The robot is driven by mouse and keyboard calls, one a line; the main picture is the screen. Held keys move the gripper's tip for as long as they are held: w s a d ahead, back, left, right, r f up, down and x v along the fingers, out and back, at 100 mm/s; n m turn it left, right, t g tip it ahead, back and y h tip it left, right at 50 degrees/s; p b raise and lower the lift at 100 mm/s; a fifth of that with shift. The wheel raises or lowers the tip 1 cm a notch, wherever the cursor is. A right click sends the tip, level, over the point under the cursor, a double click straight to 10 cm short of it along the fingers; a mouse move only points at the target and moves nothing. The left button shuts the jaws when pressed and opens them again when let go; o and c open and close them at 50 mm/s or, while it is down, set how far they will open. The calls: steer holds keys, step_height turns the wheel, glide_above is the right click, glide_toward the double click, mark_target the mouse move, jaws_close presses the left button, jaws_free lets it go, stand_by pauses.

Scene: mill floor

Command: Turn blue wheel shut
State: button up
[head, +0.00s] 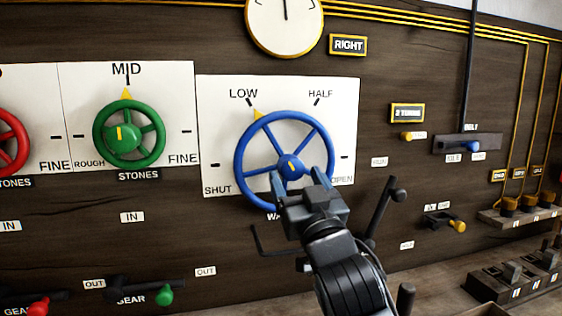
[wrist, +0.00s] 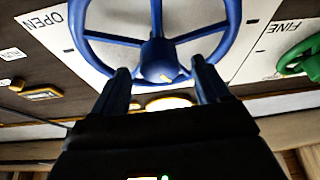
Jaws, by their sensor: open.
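The blue wheel (head: 245,157) is mounted on a white panel (head: 215,120) marked SHUT, LOW, HALF and OPEN. Its yellow pointer (head: 257,113) is at LOW. My gripper (head: 301,178) is open at the lower right of the wheel's hub, its fingers overlapping the hub area and lower rim in the head view. In the wrist view the blue wheel (wrist: 158,45) fills the upper middle, and the two fingers of my gripper (wrist: 160,78) stand apart on either side below the hub. I cannot tell whether they touch the wheel. My gripper hides part of the lower rim.
A green wheel (head: 128,133) at MID and a red wheel (head: 12,143) stand to the left. A black lever (head: 383,210) sticks out right of my gripper. A belt switch (head: 467,144) and a shelf with switches (head: 513,270) are farther right. A round dial (head: 285,22) hangs above.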

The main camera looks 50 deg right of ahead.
mark_target(288, 163)
steer(key=p+x, duration=0.1)
steer(key=x, duration=0.5)
steer(key=c, duration=0.9)
